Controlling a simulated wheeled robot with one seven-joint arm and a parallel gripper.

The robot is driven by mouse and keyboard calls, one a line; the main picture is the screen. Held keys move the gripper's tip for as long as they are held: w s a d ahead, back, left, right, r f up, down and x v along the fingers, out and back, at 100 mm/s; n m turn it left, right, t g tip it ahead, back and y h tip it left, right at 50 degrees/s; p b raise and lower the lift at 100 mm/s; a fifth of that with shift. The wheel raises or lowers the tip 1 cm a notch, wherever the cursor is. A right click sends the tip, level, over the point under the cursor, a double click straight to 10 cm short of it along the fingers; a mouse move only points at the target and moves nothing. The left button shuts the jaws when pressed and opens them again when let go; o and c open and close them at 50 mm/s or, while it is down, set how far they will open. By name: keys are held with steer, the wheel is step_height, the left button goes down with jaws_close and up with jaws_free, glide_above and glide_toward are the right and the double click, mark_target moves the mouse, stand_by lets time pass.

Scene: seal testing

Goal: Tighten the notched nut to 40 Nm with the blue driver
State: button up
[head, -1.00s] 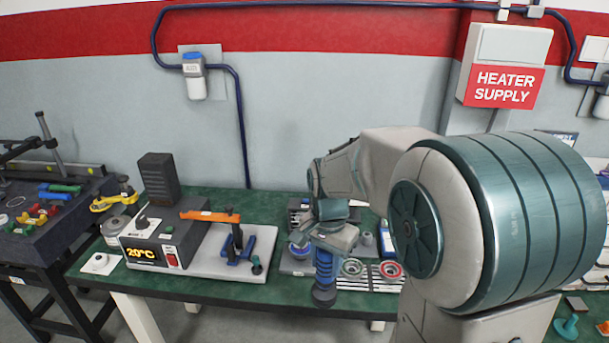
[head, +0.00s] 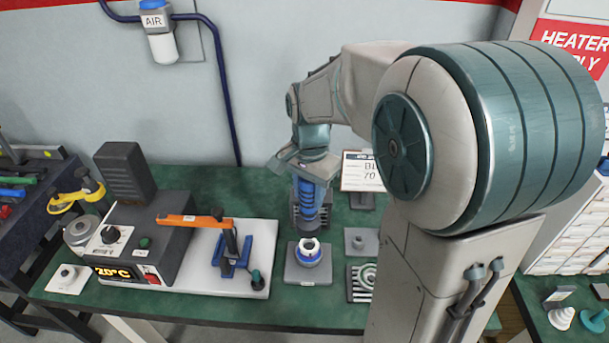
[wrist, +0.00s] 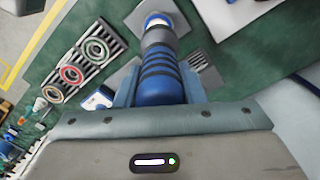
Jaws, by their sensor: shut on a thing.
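My gripper (head: 308,168) is shut on the blue driver (head: 307,203), which hangs about upright. In the wrist view the driver (wrist: 160,78) runs away from the jaws of my gripper (wrist: 160,98), with dark bands, a grey collar and a white ring at its far end. In the head view a blue fixture (head: 309,261) on a grey plate carries a pale ring with dark marks, likely the notched nut (head: 309,245). The driver's lower end appears just above or behind it. I cannot tell whether they touch.
A heater unit (head: 145,245) with an orange-handled clamp (head: 205,222) stands to the left. A sign (head: 362,170) stands behind.

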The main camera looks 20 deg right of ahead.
mark_target(310, 215)
steer(key=shift+s+d+f+b, duration=0.1)
steer(key=shift+d+f+b, duration=0.05)
steer(key=shift+f+b, duration=1.8)
steer(key=shift+f, duration=0.5)
steer(key=shift+s+f+b, duration=0.1)
steer(key=shift+f+b, duration=0.65)
steer(key=shift+f, duration=0.5)
stand_by(1.5)
steer(key=shift+r+p, duration=1.95)
steer(key=shift+r, duration=0.55)
